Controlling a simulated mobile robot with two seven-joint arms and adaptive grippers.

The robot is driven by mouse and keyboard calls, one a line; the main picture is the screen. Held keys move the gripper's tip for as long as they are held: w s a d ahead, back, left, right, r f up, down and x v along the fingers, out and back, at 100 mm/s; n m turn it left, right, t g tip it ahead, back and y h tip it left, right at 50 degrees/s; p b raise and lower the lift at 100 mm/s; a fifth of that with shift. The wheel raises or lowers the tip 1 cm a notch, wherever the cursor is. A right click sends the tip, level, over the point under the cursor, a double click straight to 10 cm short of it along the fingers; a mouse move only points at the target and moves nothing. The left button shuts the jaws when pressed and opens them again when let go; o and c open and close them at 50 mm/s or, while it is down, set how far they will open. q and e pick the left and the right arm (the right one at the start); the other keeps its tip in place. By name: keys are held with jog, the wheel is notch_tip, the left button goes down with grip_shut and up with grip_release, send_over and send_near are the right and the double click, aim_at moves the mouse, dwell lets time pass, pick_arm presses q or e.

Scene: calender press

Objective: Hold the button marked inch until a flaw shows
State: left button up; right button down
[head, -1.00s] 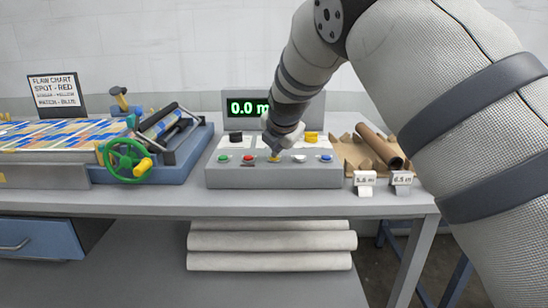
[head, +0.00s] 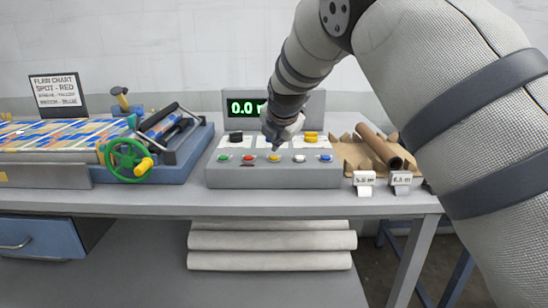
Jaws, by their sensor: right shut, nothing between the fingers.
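A grey control box (head: 273,176) stands on the table. Its front row has a green button (head: 223,158), a red one (head: 248,159), a yellow one (head: 274,159), a white one (head: 299,158) and a blue one (head: 326,158). I cannot read any marking "inch" on them. My right gripper (head: 277,146) is shut and empty, pointing down just above the yellow button, with a small gap seeming to show. A display (head: 243,107) behind reads 0.0, partly hidden by my arm. The patterned cloth (head: 60,137) lies at the left; I make out no clear flaw. My left gripper is out of view.
A blue-based press (head: 185,160) with a green handwheel (head: 127,160) stands left of the box. A flaw chart (head: 56,95) lists spot as red. A cardboard tray (head: 350,157) with a brown tube and two small tags (head: 364,179) lie right. White rolls (head: 270,241) sit below.

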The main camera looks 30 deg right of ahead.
aim_at(277, 157)
jog(key=shift+r, duration=2.45)
